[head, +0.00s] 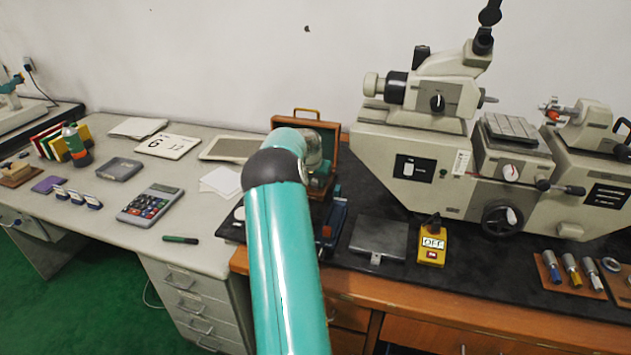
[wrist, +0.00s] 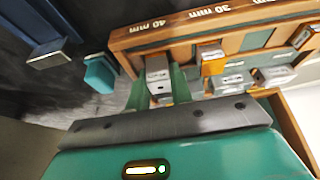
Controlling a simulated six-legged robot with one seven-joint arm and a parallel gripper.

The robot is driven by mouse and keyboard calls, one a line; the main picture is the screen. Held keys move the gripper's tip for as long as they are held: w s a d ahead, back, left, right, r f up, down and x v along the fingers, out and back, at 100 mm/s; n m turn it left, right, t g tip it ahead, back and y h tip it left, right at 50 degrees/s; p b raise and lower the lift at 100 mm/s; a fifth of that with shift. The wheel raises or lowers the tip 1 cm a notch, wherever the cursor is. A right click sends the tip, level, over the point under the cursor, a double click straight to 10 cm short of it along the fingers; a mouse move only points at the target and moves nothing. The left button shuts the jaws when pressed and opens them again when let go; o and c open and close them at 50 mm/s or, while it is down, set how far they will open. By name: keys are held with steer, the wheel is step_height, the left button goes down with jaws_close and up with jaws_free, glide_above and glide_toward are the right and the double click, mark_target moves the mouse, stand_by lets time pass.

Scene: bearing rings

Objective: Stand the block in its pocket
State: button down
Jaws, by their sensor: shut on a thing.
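In the wrist view my gripper (wrist: 158,78) has its two green fingers shut on a grey metal block (wrist: 157,64). The block is at the wooden case (wrist: 125,43), by the "40 mm" label on its rim. I cannot tell whether the block is inside a pocket or just above it. In the head view the open case (head: 292,111) stands behind my arm, which hides the block and most of the case's inside.
Other grey blocks (wrist: 275,76) and an orange-brown one (wrist: 212,62) sit in the case near the "30 mm" label. A teal piece (wrist: 99,74) lies left of the case. A large measuring machine (head: 420,145) stands right of it, with a yellow OFF box (head: 432,246) in front.

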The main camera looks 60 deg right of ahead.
steer(key=c, duration=1.2)
jaws_free()
steer(key=shift+f, duration=0.1)
steer(key=shift+o, duration=0.2)
steer(key=shift+s, duration=0.1)
step_height(320, 180, up, 2)
steer(key=shift+s+r, duration=0.15)
steer(key=shift+w+r, duration=0.2)
steer(key=shift+r, duration=2.95)
